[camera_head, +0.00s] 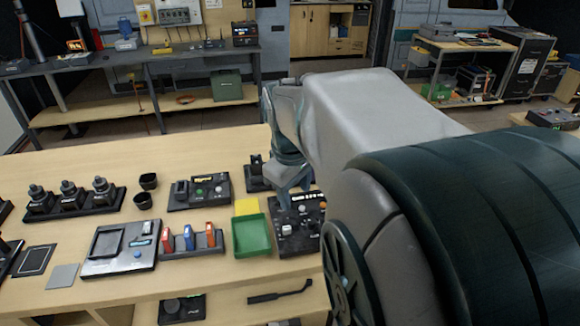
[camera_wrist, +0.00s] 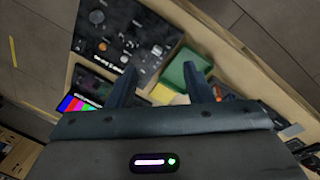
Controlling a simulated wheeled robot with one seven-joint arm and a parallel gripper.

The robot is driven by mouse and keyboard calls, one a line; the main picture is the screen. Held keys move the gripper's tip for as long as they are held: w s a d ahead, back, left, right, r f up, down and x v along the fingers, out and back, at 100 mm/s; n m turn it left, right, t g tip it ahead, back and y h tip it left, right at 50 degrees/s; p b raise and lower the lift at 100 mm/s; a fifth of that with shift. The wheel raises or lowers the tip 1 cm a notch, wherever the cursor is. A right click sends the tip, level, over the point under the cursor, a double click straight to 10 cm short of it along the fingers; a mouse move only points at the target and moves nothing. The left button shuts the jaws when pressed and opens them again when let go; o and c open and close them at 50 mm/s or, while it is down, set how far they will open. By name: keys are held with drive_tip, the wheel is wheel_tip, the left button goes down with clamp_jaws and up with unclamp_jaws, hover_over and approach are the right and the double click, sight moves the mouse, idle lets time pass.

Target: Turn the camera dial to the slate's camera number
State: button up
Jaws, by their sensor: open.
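A black control panel (camera_head: 298,240) lies near the right end of the table, with several knobs, a white button and a small orange knob; it also shows in the wrist view (camera_wrist: 118,38). A round dark knob (camera_wrist: 97,17) sits near one end of that panel; I cannot tell whether it is the camera dial or read a number. My gripper (camera_head: 294,200) is above the far part of the panel in the head view. In the wrist view my gripper (camera_wrist: 160,80) is open, with nothing between its fingers. I cannot make out a slate with a readable number.
A green tray (camera_head: 252,250) and a yellow piece (camera_head: 246,207) lie left of the panel. A rack with red, blue and orange items (camera_head: 192,246) stands further left. A colour-bar screen (camera_wrist: 78,104) shows in the wrist view. My arm hides the table's right part.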

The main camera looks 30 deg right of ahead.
drive_tip(key=w+d+f+n+g+y+b, duration=0.1)
drive_tip(key=w+d+f+n+b, duration=0.15)
drive_tip(key=d, duration=0.65)
drive_tip(key=w+d+f+n+g+y+b, duration=0.1)
drive_tip(key=w+d+f+n, duration=0.2)
drive_tip(key=d, duration=0.6)
drive_tip(key=f, duration=1.4)
drive_tip(key=shift+s+a, duration=0.2)
drive_tip(key=shift+a, duration=0.05)
drive_tip(key=c, duration=1)
